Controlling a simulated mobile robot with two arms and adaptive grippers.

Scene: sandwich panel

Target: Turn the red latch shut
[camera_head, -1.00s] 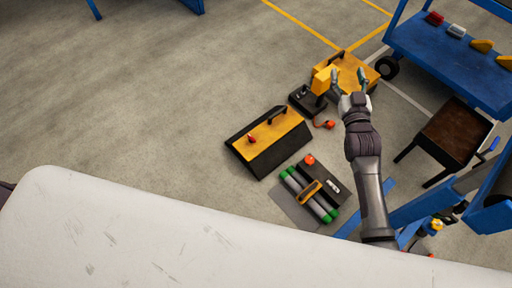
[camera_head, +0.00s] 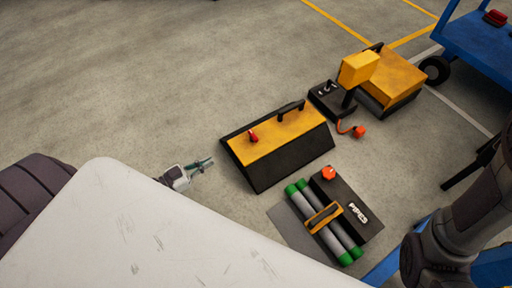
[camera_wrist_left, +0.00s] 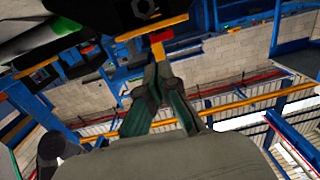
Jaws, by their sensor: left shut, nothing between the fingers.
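The red latch (camera_head: 253,137) is a small red handle on the yellow top of a black box (camera_head: 268,166) in the middle of the head view. My left gripper (camera_head: 210,161) shows just left of that box, small and partly hidden behind a large white surface. Its fingers point right, towards the box, and are apart from the latch. In the left wrist view its fingers (camera_wrist_left: 158,68) come together at the tips, shut and empty; the latch cannot be made out there. My right arm is at the right edge of the head view, with its gripper out of sight.
A black panel with an orange knob (camera_head: 329,173) and green-ended grey rollers (camera_head: 311,228) lies below the box. A yellow case (camera_head: 393,78) and a yellow-headed device (camera_head: 359,69) stand behind it. The white surface (camera_head: 150,235) fills the lower left. Floor left of the box is clear.

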